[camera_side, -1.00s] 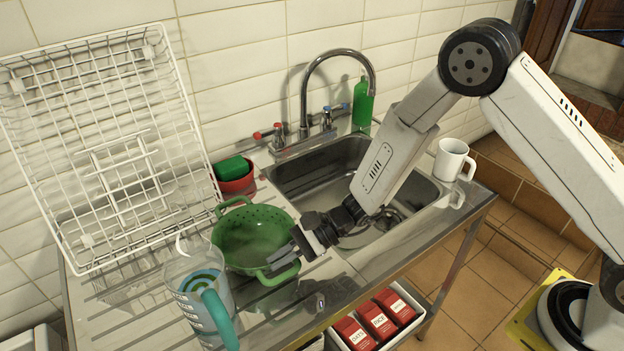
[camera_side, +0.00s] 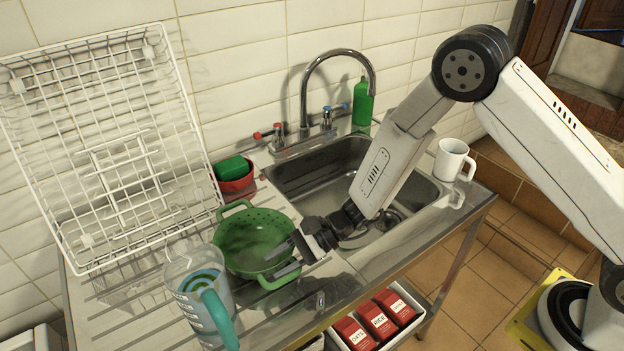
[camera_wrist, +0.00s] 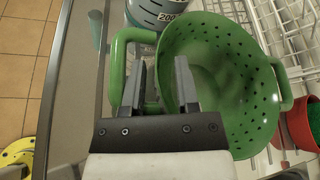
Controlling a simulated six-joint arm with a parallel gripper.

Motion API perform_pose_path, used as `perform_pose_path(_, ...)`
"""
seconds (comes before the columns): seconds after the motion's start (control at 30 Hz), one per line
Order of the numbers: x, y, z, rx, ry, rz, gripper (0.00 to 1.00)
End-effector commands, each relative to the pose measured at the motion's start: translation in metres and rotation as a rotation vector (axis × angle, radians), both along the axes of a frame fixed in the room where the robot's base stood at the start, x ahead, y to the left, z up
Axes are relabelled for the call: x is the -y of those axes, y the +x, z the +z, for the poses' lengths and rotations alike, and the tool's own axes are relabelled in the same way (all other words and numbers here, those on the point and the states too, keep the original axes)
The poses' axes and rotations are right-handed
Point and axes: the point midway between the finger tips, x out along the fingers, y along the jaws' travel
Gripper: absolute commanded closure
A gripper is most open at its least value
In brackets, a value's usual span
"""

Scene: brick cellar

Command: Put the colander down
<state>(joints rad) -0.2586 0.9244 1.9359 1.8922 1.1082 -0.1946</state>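The green colander (camera_side: 250,232) stands upright on the ribbed drainboard, left of the sink. It also shows in the wrist view (camera_wrist: 240,65), with one loop handle (camera_wrist: 119,62) towards my gripper. My gripper (camera_side: 283,258) is at the colander's near right edge, by that handle. In the wrist view its two fingers (camera_wrist: 160,80) are spread apart, one over the handle's opening and one over the bowl side. The rim lies between them, and I see no finger pressed on it.
A clear jug (camera_side: 196,290) with a teal handle stands close in front of the colander. Behind are a red bowl (camera_side: 240,186) with a green sponge and a leaning white wire rack (camera_side: 95,150). The sink (camera_side: 310,180) and tap are right; a white mug (camera_side: 450,160) stands beyond.

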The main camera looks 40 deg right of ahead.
Motion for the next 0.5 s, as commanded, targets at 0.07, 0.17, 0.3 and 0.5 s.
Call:
perform_pose_path(0.07, 0.0, 0.0, 0.0, 0.0, 0.0, 0.001, 0.6)
perform_pose_path(0.17, 0.0, 0.0, 0.003, 0.0, 0.0, 0.001, 0.6)
perform_pose_path(0.3, 0.01, -0.001, 0.006, 0.0, 0.0, -0.002, 0.6)
perform_pose_path(0.5, 0.034, -0.005, 0.015, 0.0, 0.0, -0.004, 0.6)
